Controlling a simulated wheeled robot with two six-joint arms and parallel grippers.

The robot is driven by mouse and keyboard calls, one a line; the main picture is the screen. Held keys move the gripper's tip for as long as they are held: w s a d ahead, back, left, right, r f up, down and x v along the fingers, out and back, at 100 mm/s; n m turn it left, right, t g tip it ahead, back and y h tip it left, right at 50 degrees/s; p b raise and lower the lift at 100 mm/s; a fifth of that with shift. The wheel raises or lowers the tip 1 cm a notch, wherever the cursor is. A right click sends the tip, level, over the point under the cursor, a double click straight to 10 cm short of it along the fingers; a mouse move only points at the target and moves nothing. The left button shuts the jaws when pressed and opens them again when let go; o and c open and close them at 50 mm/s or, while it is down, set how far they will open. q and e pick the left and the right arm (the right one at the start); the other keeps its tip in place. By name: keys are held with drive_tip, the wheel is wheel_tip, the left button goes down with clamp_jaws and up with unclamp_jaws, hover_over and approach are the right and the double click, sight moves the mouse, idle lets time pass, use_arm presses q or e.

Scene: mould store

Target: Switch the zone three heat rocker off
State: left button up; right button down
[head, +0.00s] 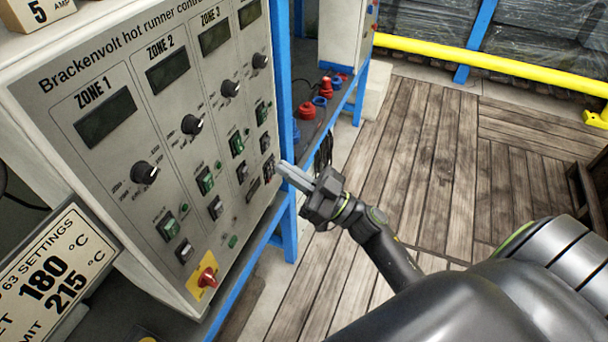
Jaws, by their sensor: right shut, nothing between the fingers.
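The control panel (70,160) fills the left side, with columns labelled ZONE 1, ZONE 2 and ZONE 3 and a further column to the right. In the zone three column, a green rocker (237,144) sits below the knob, and a black switch (242,171) sits below that. The small labels are unreadable, and I cannot tell which way the green rocker is tipped. My right gripper (284,170) is shut and empty, its fingertips near the panel's lower right edge, right of and below the green rocker. Whether it touches the panel is unclear. My left gripper is not in view.
A red rotary switch (207,278) on a yellow plate sits at the panel's lower edge. A blue upright (283,80) stands beside the panel. Red and blue fittings (322,95) lie on a shelf behind. A yellow rail (480,60) crosses the back; the plank floor is open.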

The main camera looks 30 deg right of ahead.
sight(239, 149)
drive_tip(key=w+a, duration=0.2)
drive_tip(key=w+a+r+p, duration=0.1)
drive_tip(key=w, duration=0.1)
drive_tip(key=shift+w+a, duration=0.35)
drive_tip(key=shift+w+a+f, duration=0.25)
drive_tip(key=shift+w+a, duration=0.15)
drive_tip(key=shift+w, duration=0.15)
